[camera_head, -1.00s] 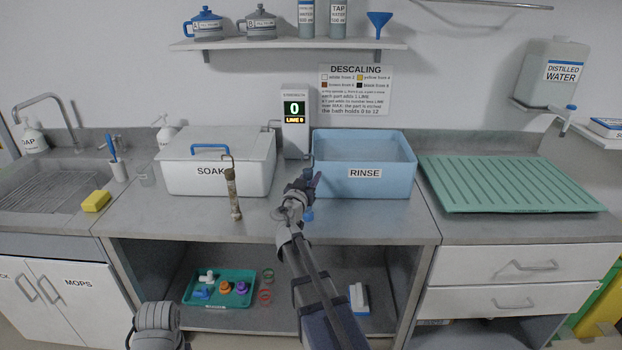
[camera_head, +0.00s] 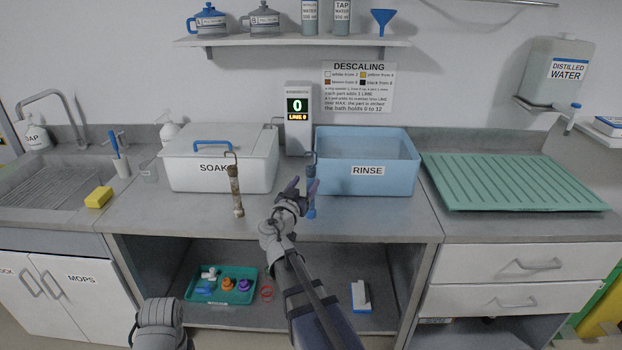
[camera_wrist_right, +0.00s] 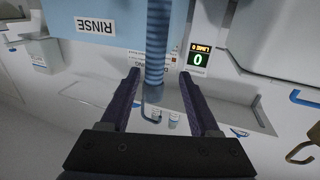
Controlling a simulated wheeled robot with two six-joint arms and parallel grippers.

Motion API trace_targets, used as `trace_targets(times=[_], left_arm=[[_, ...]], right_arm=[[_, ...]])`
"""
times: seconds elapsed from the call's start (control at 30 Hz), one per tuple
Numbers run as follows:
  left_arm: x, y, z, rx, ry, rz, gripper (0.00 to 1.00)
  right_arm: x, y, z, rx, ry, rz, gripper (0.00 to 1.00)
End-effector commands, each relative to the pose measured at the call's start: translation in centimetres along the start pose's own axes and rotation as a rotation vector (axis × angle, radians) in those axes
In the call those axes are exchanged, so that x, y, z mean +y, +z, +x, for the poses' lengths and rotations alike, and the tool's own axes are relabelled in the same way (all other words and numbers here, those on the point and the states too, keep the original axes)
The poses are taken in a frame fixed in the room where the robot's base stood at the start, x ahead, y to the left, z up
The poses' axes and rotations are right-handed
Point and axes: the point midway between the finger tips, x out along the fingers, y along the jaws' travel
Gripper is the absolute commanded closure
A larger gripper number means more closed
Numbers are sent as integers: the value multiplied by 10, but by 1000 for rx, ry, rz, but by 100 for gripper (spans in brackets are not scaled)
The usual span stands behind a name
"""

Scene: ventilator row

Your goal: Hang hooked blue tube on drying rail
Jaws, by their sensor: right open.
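The blue tube (camera_head: 311,178) is upright with a hook at its top, at the left end of the blue RINSE bin. In the right wrist view, which is upside down, the ribbed blue tube (camera_wrist_right: 157,50) shows between the finger lines, with its hook below. My right gripper (camera_head: 303,188) is open and empty, in front of the tube; its two dark fingers (camera_wrist_right: 160,78) stand apart with gaps on both sides of the tube. The drying rail (camera_head: 500,3) is a metal bar on the wall at the top right, partly cut off. My left gripper is out of view.
A brown-stained hooked tube (camera_head: 235,190) is at the front of the white SOAK box (camera_head: 185,178). The RINSE bin (camera_head: 395,183) stands right of my gripper. A green draining mat (camera_head: 515,180) lies at the right. A shelf (camera_head: 290,42) with jugs and bottles is above.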

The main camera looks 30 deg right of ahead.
Motion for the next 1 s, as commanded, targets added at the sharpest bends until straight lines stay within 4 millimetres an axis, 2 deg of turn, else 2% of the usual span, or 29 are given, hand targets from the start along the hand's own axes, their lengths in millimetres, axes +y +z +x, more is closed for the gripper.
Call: trace_targets(times=[0.03,0.2,0.53,0.67,0.77,0.87,0.9,0.97,1.0], left_arm=[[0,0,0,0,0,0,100],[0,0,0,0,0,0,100],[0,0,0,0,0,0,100],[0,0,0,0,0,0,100],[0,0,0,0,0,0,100],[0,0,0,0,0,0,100],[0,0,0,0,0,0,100],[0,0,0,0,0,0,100],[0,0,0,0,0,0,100]], right_arm=[[1,0,-8,0,-1,0,38],[0,0,-18,0,0,0,38],[0,1,-19,-5,2,-2,38],[-1,17,-34,-78,25,-36,38],[-5,52,-67,-240,47,-122,38],[-12,102,-120,-490,18,-272,38],[-15,122,-146,-597,-16,-342,38],[-21,149,-187,-755,-92,-453,38],[-24,166,-215,-854,-155,-528,38]])
